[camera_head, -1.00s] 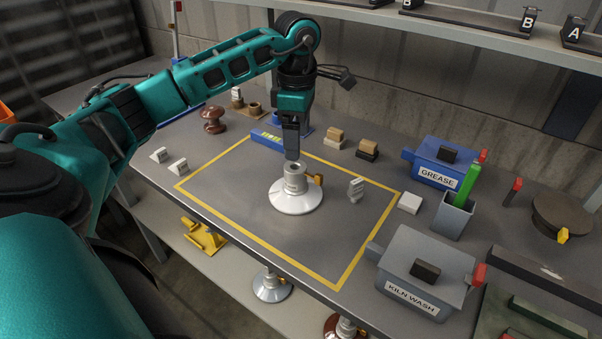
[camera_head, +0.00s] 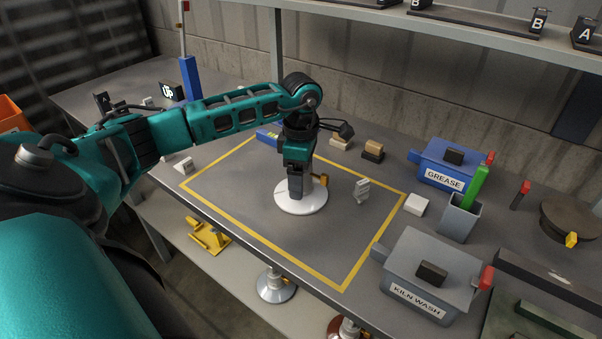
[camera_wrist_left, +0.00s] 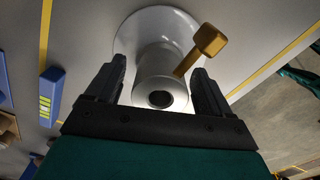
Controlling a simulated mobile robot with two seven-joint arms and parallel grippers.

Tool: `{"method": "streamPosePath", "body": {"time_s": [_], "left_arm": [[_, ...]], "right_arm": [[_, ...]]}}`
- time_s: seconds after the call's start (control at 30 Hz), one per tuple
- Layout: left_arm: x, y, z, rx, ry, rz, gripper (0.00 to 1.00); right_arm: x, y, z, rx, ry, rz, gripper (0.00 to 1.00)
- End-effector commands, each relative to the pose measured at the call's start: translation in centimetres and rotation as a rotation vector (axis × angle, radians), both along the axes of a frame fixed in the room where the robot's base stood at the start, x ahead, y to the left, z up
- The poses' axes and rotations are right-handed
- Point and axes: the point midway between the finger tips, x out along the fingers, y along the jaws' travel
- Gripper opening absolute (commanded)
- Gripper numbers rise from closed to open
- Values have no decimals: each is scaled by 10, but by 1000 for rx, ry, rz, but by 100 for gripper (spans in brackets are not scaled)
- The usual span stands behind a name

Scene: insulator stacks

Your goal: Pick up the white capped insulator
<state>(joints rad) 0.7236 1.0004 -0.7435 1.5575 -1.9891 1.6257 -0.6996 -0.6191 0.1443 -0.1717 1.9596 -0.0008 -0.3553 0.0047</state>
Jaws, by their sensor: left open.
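The white capped insulator (camera_head: 314,204) stands upright inside the yellow outline on the bench, its white disc at the bottom and a grey metal cap on top. A brass pin sticks out from the cap's side. My left gripper (camera_head: 296,194) points down over it and hides part of the cap. In the left wrist view, the insulator's cap (camera_wrist_left: 160,93) with its dark round socket lies between the two fingers of my open left gripper (camera_wrist_left: 158,66). Whether either finger touches the cap cannot be told.
A small ribbed white piece (camera_head: 362,190) stands right of the insulator. A white block (camera_head: 416,204), the grease box (camera_head: 446,165), the kiln wash box (camera_head: 425,275) and a grey cup (camera_head: 459,219) stand further right. The outlined area in front is clear.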

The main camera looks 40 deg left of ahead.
Motion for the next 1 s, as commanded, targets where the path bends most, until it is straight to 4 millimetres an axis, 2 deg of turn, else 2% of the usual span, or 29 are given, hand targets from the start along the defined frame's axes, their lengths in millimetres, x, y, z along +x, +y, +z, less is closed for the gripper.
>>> {"method": "streamPosePath", "body": {"time_s": [0.07,0.87,1.0], "left_arm": [[0,0,0,0,0,0,79],[0,0,1,0,0,1,2],[0,0,1,0,0,1,0]], "right_arm": [[0,0,0,-1,0,1,100],[0,-1,-1,-2,2,-1,100],[0,-1,-1,-3,2,-1,100]]}}
